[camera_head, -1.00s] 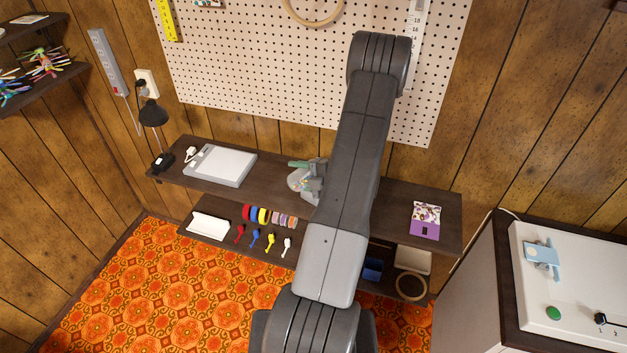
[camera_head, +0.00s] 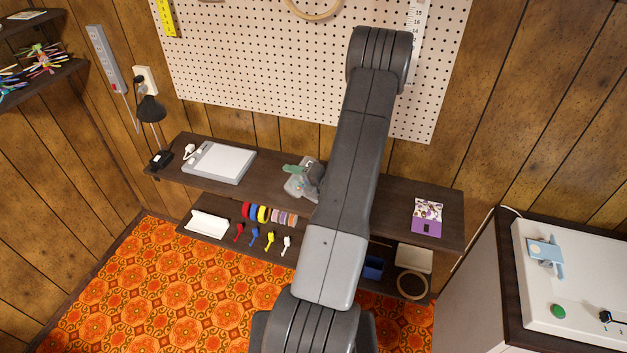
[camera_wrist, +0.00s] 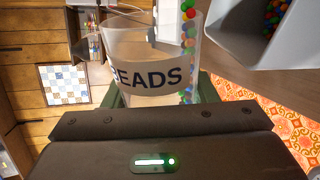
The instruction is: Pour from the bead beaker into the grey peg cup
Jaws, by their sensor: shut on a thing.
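The clear bead beaker (camera_wrist: 125,42), lettered "BEADS", is between the green fingers of my gripper (camera_wrist: 160,92), which is shut on it. It is tipped, with coloured beads (camera_wrist: 188,38) in a narrow column along its right wall in the wrist view. The grey peg cup (camera_wrist: 250,48) is at the upper right there, close to the beaker's mouth, with several coloured beads inside. I cannot tell whether the rims touch. In the head view my gripper (camera_head: 293,168) is over the dark shelf, and my arm partly hides it and the vessels.
The dark wall shelf (camera_head: 270,175) also holds a white flat device (camera_head: 220,162), a black lamp (camera_head: 150,110) and a purple-and-white packet (camera_head: 427,218). A lower shelf (camera_head: 265,235) carries coloured rolls and small items. A pegboard (camera_head: 270,70) is behind.

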